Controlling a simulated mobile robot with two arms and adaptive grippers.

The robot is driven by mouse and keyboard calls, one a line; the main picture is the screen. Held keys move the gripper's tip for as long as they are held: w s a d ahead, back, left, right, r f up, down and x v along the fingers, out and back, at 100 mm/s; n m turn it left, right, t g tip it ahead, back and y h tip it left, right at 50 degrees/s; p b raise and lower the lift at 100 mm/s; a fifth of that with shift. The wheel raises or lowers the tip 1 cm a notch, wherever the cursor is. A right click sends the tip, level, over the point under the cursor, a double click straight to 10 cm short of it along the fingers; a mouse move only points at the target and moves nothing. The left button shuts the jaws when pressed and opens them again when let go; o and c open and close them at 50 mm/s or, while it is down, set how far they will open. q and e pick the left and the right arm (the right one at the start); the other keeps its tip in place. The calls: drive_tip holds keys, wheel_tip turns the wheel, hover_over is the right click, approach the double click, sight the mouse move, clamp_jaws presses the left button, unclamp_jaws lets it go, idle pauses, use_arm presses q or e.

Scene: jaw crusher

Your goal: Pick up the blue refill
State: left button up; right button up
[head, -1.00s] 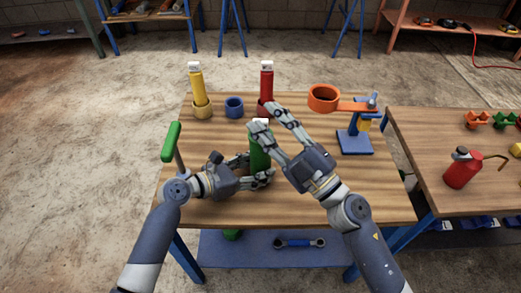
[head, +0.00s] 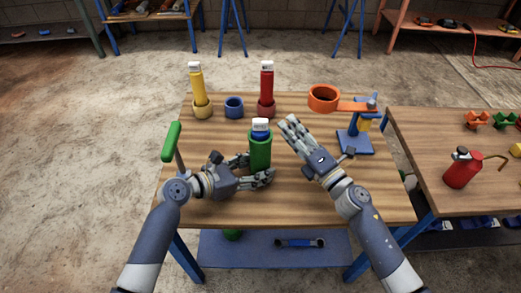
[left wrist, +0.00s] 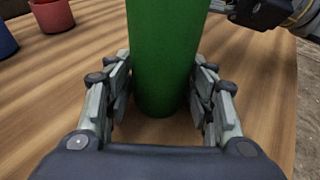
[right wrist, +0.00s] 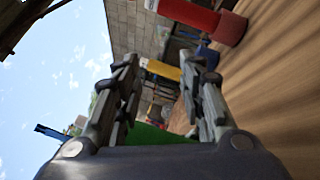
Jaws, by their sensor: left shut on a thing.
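The blue refill (head: 260,132) stands upright in the green holder (head: 260,152). Only its blue upper part and its white cap (head: 261,122) show above the holder. My left gripper (head: 262,169) is shut around the green holder low down. In the left wrist view the green holder (left wrist: 164,60) is between the two fingers. My right gripper (head: 290,123) is to the right of the refill, apart from it. In the right wrist view its fingers (right wrist: 160,88) are spread with nothing held between them.
A yellow refill (head: 196,85) and a red refill (head: 267,80) stand in holders at the back, with an empty blue holder (head: 234,106) between them. An orange ring (head: 323,97) on a blue stand is at the back right. The table front is clear.

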drive_tip(key=n+g+y, duration=0.1)
drive_tip(key=n+y, duration=0.1)
drive_tip(key=n, duration=0.1)
drive_tip(key=n+g+y, duration=0.5)
drive_tip(key=n+g, duration=1)
drive_tip(key=n, duration=0.6)
approach(261, 120)
drive_tip(key=shift+n, duration=0.5)
drive_tip(key=a, duration=1)
drive_tip(key=shift+w+a+f, duration=0.1)
drive_tip(key=shift+w+f, duration=0.05)
drive_tip(key=shift+f, duration=0.15)
drive_tip(key=shift+r, duration=0.1)
clamp_jaws()
